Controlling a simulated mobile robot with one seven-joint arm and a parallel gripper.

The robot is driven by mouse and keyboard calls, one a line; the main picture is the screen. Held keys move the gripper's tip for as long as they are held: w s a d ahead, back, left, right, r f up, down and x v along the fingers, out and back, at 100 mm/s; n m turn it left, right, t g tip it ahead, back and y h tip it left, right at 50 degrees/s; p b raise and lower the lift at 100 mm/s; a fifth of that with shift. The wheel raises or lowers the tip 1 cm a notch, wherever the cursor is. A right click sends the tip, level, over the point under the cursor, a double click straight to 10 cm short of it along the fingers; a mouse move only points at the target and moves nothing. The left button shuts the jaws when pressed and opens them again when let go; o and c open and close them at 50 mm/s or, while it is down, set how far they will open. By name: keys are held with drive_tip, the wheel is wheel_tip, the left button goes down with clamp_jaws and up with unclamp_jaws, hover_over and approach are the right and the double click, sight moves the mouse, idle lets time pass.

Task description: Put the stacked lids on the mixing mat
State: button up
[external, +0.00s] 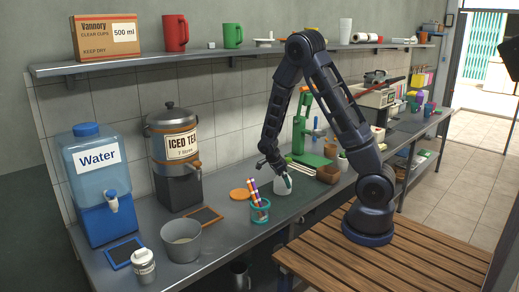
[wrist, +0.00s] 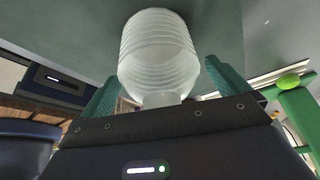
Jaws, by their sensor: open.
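The stacked lids (wrist: 158,50) show in the wrist view as a translucent white, ribbed stack. In the external view, the white stack (external: 282,187) stands on the counter below my wrist. My gripper (wrist: 163,70) is open, with one green finger on each side of the stack; I cannot tell whether either touches it. In the external view my gripper (external: 286,179) is low at the stack and partly covers it. A dark green surface, apparently the mixing mat (external: 303,208), lies on the counter near the stack, its edges hard to make out.
A teal cup with colourful straws (external: 260,212) stands just left of the stack, with an orange disc (external: 240,194) behind it. A green press (external: 312,150) and brown containers (external: 328,174) stand to the right. A grey bucket (external: 181,241) is further left.

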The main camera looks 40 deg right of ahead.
drive_tip(key=v, duration=1.1)
drive_tip(key=s+d+r+n+t+y, duration=0.1)
drive_tip(key=s+r+n+y, duration=0.1)
drive_tip(key=s+r+n, duration=0.45)
drive_tip(key=s+r+n+t+y, duration=0.15)
drive_tip(key=s+r+n, duration=0.25)
drive_tip(key=r, duration=0.5)
drive_tip(key=s+r+n+t, duration=0.2)
drive_tip(key=s+r+n, duration=0.2)
drive_tip(key=s+n, duration=0.2)
drive_tip(key=s+r+n+t, duration=0.2)
drive_tip(key=s+r+n, duration=0.3)
drive_tip(key=s, duration=0.5)
drive_tip(key=shift+a+n+y, duration=0.35)
drive_tip(key=shift+a+n, duration=0.15)
drive_tip(key=shift+n, duration=0.05)
